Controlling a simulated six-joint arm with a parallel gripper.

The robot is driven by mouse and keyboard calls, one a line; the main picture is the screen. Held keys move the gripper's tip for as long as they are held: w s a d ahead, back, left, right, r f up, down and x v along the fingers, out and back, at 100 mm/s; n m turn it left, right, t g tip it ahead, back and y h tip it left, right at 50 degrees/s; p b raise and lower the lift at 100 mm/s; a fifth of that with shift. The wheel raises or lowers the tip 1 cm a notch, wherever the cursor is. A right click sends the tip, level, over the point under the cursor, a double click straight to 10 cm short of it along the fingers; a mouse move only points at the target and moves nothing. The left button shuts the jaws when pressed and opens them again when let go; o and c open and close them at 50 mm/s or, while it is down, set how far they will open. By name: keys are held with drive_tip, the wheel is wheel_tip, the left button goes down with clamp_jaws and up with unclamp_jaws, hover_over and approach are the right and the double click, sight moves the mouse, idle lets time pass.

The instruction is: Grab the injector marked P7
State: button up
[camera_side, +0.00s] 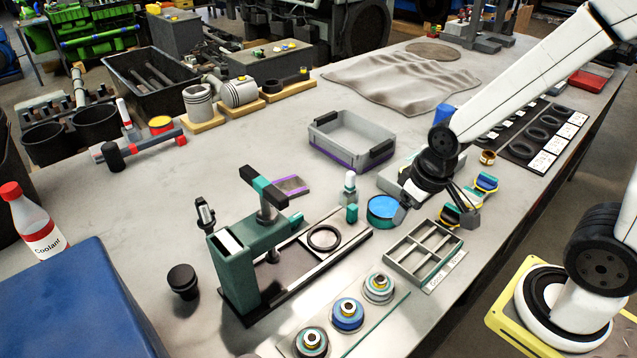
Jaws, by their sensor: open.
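No marking P7 can be read at this size, so I cannot tell which part is the injector marked P7. My gripper (434,216) is open and points down at the right of the bench. Its left finger is close to a round can with a blue top (382,207); I cannot tell whether they touch. Its right finger partly hides a yellow and teal part (449,214). A similar blue and yellow part (486,183) lies just behind. A small white-topped part (349,184) and a teal cylinder (352,213) stand to the left.
A divided tray (425,253) lies in front of my gripper. A green press (240,265) stands to the left. A grey bin (350,138) is behind. Several round parts (347,314) line the front. The bench (150,215) has free room at left.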

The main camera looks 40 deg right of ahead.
drive_tip(key=n+g+y, duration=0.2)
drive_tip(key=n+y, duration=1.2)
drive_tip(key=n, duration=0.3)
approach(206, 202)
drive_tip(key=w+a+f, duration=0.1)
drive_tip(key=a+f, duration=0.1)
drive_tip(key=a, duration=0.1)
drive_tip(key=shift+h, duration=0.3)
drive_tip(key=shift+x, duration=3.85)
drive_tip(key=shift+w+r, duration=0.1)
drive_tip(key=shift+w, duration=0.05)
clamp_jaws()
